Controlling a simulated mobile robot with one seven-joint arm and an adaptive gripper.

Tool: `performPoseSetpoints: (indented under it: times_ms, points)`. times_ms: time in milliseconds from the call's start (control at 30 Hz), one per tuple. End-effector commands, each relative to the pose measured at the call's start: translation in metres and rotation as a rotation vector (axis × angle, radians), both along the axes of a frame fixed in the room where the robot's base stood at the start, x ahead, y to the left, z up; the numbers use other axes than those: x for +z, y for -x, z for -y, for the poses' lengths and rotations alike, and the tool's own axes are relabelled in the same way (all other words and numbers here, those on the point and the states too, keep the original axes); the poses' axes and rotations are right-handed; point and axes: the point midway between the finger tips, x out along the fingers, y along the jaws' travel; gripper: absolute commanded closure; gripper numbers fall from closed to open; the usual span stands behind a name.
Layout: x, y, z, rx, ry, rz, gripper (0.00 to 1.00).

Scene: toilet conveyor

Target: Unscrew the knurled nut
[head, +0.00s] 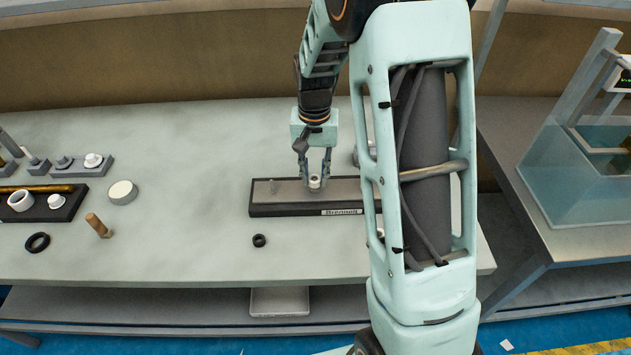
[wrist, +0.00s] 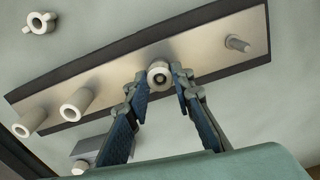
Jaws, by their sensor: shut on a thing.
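The knurled nut (head: 315,182) is a small pale round piece on the dark-edged metal board (head: 285,209) at mid table. It shows in the wrist view (wrist: 160,75) as a light ring with a dark centre, standing on the board's bare metal face. My gripper (head: 314,174) points down over the board, and its two blue-padded fingers (wrist: 160,80) close in on both sides of the nut. A bare threaded stud (wrist: 238,43) stands on the board to the right in the wrist view. Two pale cylindrical pieces (wrist: 77,104) stand to the left.
A black ring (head: 259,240) lies in front of the board. A wooden peg (head: 98,226), a pale disc (head: 122,192) and a dark tray (head: 72,203) with white parts are on the left. A glass-sided case (head: 580,180) stands right. My arm hides the board's right end.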

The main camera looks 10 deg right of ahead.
Motion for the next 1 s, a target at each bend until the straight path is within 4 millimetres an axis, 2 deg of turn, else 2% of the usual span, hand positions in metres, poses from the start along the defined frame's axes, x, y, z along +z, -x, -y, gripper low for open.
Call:
performPoseSetpoints:
  times_ms: [300,700,867,900,1000]
  points:
    - [0.0005,-0.0004,0.0005,0.346,0.0,0.001,1.0]
    - [0.0006,-0.0003,0.0,0.397,-0.001,0.001,1.0]
    - [0.0011,-0.0004,0.0005,0.552,-0.001,0.001,1.0]
    - [0.0007,-0.0004,0.0,0.542,0.0,0.001,0.74]
    - [0.0006,-0.0003,-0.0001,0.539,0.0,0.001,0.72]
